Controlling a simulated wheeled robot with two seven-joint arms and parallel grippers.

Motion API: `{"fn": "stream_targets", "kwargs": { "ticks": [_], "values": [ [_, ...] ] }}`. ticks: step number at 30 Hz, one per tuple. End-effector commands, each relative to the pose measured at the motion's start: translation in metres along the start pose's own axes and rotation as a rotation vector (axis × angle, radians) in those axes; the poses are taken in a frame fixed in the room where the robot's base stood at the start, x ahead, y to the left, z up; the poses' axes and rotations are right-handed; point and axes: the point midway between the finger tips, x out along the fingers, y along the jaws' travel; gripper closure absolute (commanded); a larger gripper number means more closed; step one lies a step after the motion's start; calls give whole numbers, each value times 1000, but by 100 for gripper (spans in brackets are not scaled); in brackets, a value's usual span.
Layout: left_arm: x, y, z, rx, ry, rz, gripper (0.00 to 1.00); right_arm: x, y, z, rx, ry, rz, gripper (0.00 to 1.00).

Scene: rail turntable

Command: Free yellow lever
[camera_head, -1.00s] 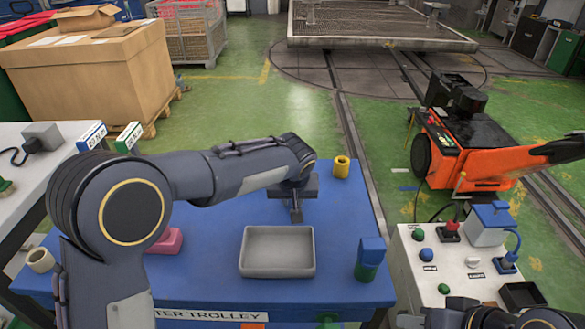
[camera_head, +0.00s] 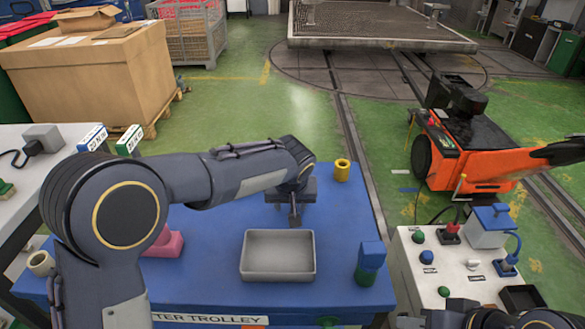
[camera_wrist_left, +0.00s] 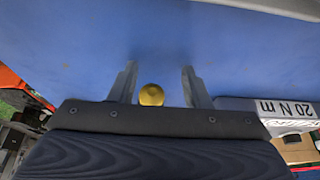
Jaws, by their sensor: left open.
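A thin yellow upright bar (camera_head: 460,185) stands at the front of the orange machine (camera_head: 465,155) on the right; I cannot tell if it is the lever. A yellow hollow cylinder (camera_head: 342,169) stands at the far right of the blue trolley top (camera_head: 215,222). My left gripper (camera_head: 295,215) is over the trolley, left of this cylinder and beyond the grey tray. In the left wrist view its fingers (camera_wrist_left: 160,88) are apart, and a yellow round thing (camera_wrist_left: 151,95) shows between them, apart from both. My right gripper is not in view.
The grey tray (camera_head: 278,279) and a green-blue pot (camera_head: 370,264) stand on the trolley. A pink block (camera_head: 166,245) is partly behind my left arm. A white control panel (camera_head: 450,270) with knobs is at the right. Green floor lies beyond.

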Motion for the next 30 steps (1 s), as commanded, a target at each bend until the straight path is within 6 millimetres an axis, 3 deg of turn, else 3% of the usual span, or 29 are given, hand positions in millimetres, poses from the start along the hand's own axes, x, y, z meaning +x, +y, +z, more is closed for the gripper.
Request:
{"fn": "stream_targets", "kwargs": {
  "ticks": [18, 30],
  "values": [
    [-56, 3, -2, 2, 13, 13, 56, -20, -9, -10, 0, 0, 0, 64],
    [-58, 4, -2, 3, 14, 14, 56, -20, -9, -10, 0, 0, 0, 64]
  ]
}}
